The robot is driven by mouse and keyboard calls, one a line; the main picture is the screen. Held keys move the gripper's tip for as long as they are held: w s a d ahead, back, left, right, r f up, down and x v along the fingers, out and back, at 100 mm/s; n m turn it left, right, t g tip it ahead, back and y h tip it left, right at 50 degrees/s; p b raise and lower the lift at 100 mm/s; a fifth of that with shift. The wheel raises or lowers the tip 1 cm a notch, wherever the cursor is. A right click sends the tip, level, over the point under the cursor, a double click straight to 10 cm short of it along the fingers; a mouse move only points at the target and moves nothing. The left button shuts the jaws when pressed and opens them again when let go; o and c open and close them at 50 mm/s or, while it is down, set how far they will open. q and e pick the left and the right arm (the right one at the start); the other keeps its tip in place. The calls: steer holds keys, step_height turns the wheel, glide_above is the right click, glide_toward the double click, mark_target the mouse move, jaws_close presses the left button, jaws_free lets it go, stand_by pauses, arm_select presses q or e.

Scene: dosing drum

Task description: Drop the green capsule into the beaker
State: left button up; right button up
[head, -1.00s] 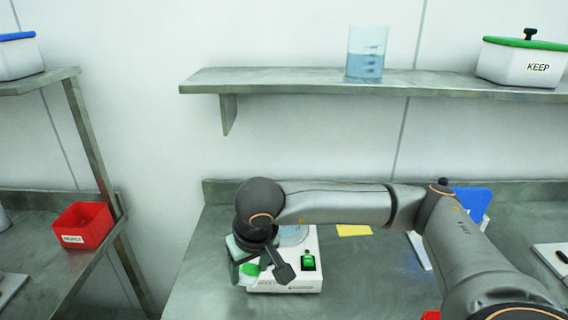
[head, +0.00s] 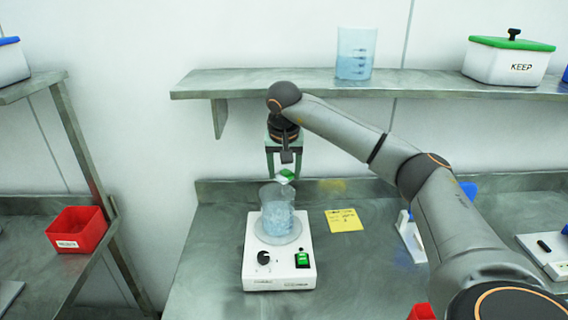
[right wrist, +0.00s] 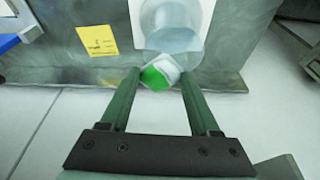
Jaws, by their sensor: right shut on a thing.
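The green and white capsule (head: 287,175) is held between the fingertips of my right gripper (head: 285,178), which points down. It also shows between the fingers in the right wrist view (right wrist: 158,76). A clear beaker (head: 277,212) with bluish contents stands upright on a white stirrer (head: 280,273). The capsule is just above the beaker's rim in the head view, near its right side. In the right wrist view the beaker (right wrist: 172,38) lies just beyond the capsule; I cannot tell whether the capsule is directly over the opening. My left gripper is not in view.
Another beaker (head: 355,53) with blue liquid stands on the wall shelf (head: 230,88), beside a white KEEP box (head: 505,65) with a green lid. A yellow note (head: 344,220) lies right of the stirrer. A red bin (head: 77,229) stands at left.

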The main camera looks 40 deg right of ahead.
mark_target(284, 178)
steer(key=shift+f, duration=1.9)
steer(key=o, duration=1.4)
steer(key=b+v, duration=0.1)
steer(key=v, duration=1.1)
steer(key=shift+s+r, duration=0.1)
steer(key=shift+r, duration=0.15)
